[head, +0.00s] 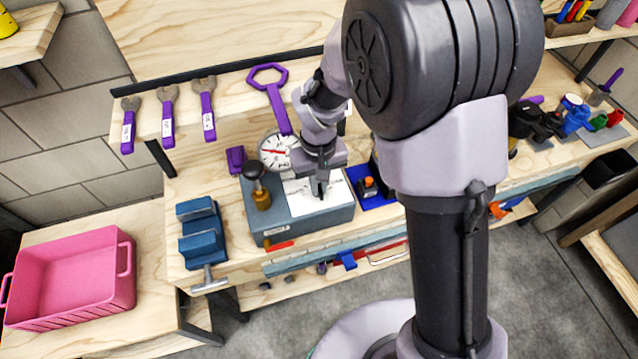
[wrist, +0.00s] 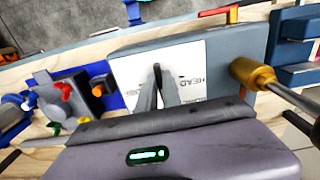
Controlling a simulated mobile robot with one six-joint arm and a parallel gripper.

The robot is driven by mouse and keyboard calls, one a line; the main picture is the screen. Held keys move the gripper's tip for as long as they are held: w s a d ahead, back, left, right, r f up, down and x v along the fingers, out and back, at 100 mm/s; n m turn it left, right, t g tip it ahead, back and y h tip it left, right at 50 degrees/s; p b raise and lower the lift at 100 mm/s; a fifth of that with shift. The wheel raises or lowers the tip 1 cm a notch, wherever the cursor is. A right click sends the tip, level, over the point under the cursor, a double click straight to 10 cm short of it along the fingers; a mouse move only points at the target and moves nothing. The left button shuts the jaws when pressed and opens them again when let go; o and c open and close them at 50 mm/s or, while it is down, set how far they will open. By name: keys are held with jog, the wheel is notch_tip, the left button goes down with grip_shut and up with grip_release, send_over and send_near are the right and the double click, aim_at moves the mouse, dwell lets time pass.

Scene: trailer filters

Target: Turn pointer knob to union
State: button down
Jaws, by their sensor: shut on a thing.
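A grey box (head: 308,226) stands on the bench with a white label plate (head: 334,206) on its top. In the wrist view the plate (wrist: 190,62) carries dark lettering; "HEAD" is readable right of my fingers, and the rest is partly covered. My gripper (head: 320,192) points down at the plate, and its narrow dark fingers (wrist: 158,88) are close together over the plate's middle. They are shut on the pointer knob, which they hide. I cannot tell which label its pointer faces.
A brass fitting with a dark ball handle (head: 261,198) stands on the box's left side. A blue vise (head: 200,240) is to the left, a dial gauge (head: 276,150) behind, and a blue-based switch unit (head: 372,190) to the right. A pink crate (head: 75,265) sits lower left.

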dwell(0.5)
jog(key=c, duration=1.5)
grip_release()
